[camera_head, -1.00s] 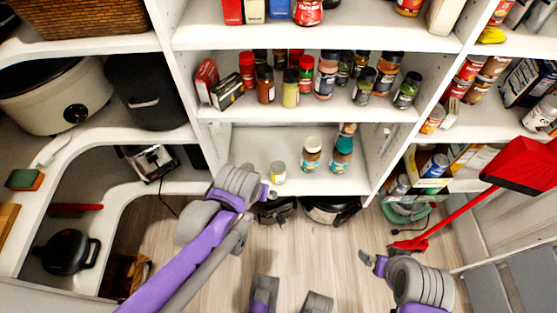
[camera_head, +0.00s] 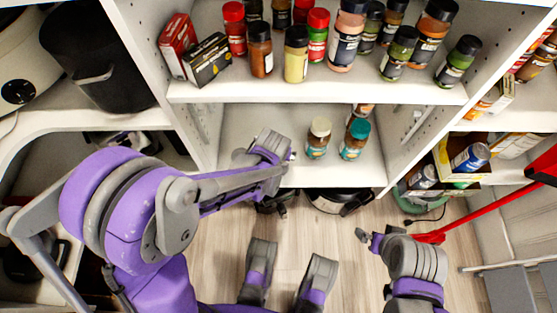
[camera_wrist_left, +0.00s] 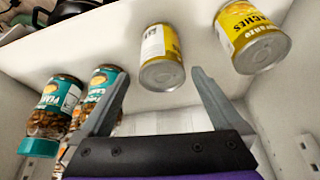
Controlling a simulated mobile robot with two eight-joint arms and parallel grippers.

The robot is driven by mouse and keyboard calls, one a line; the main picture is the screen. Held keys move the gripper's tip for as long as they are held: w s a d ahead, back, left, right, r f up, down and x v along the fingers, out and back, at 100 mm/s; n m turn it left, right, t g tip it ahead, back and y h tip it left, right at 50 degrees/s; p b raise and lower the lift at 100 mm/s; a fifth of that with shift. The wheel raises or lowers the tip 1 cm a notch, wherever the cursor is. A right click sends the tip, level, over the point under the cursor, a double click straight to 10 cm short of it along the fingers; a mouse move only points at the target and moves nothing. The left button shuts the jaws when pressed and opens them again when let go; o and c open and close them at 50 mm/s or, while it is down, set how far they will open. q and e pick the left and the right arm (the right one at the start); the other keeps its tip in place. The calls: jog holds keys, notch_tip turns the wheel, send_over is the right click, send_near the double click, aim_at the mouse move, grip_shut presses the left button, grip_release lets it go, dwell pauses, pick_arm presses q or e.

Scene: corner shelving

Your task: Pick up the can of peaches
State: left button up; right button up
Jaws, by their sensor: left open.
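Two yellow-labelled cans show in the left wrist view. One can (camera_wrist_left: 252,36) at upper right has a label ending in "CHES". The other can (camera_wrist_left: 162,58) turns a pale label panel to the camera, so its contents cannot be read. My left gripper (camera_wrist_left: 161,75) is open, with its fingertips on either side of the near end of this middle can; contact cannot be told. In the head view my left gripper (camera_head: 288,154) is over the lower shelf (camera_head: 335,176), and the arm hides the cans. My right gripper (camera_head: 369,239) is low at right, its jaws too small to judge.
Two teal-labelled peanut jars (camera_head: 319,138) (camera_head: 355,139) stand on the lower shelf, right of my left gripper. The shelf above (camera_head: 300,92) holds several spice jars. A red-handled tool (camera_head: 480,216) leans at right. Floor is visible below the shelf.

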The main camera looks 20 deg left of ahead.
pick_arm(q)
jog(key=b+x, duration=0.2)
jog(key=x, duration=0.3)
jog(key=shift+a+f, duration=0.1)
jog(key=shift+c, duration=1)
grip_shut()
